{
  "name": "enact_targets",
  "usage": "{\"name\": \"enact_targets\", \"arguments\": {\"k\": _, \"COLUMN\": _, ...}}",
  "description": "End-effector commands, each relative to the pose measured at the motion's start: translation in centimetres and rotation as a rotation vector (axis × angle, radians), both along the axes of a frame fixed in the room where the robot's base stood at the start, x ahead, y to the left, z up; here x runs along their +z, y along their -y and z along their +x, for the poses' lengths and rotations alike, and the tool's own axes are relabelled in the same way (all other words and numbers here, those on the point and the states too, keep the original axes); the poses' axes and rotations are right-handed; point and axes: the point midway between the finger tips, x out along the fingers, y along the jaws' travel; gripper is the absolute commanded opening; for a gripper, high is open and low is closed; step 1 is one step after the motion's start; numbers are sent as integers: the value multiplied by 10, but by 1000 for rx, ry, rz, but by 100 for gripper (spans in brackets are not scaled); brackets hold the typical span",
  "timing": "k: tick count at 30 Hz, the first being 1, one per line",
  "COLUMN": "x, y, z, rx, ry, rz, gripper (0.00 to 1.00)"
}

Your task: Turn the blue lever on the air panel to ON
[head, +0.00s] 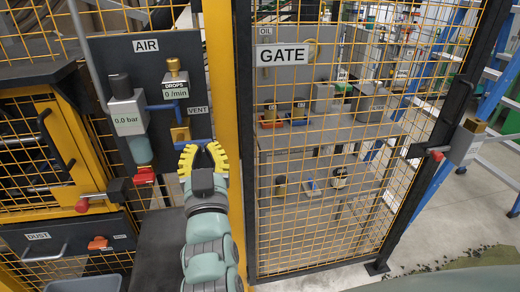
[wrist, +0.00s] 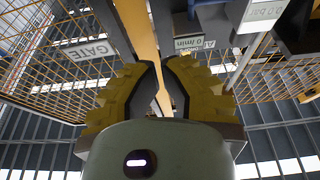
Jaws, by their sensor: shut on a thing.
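The grey air panel (head: 125,62) stands at the left in the head view, with an AIR label. A brass valve (head: 180,134) sits low on its right side. The blue lever (head: 196,142) reaches right from the valve, below the VENT label (head: 197,110). My gripper (head: 203,152) is at the lever's right part, its yellow ribbed fingers closed on it from below. In the wrist view my gripper (wrist: 162,68) shows its fingers curved close together; the lever cannot be made out between them. No ON mark is readable.
The gauge (head: 128,117) reads 0,0 bar and the drops display (head: 175,89) reads 0 /min. A yellow post (head: 218,75) stands just right of my gripper, then the mesh gate (head: 320,180). A red knob (head: 144,175) is left of my gripper.

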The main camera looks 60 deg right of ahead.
Motion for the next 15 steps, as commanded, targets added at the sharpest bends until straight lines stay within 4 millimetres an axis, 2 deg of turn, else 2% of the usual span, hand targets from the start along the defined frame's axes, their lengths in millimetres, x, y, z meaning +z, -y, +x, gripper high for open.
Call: {"name": "enact_targets", "arguments": {"k": 15, "x": 33, "y": 58, "z": 63, "rx": 7, "ry": 3, "rz": 0, "gripper": 0}}
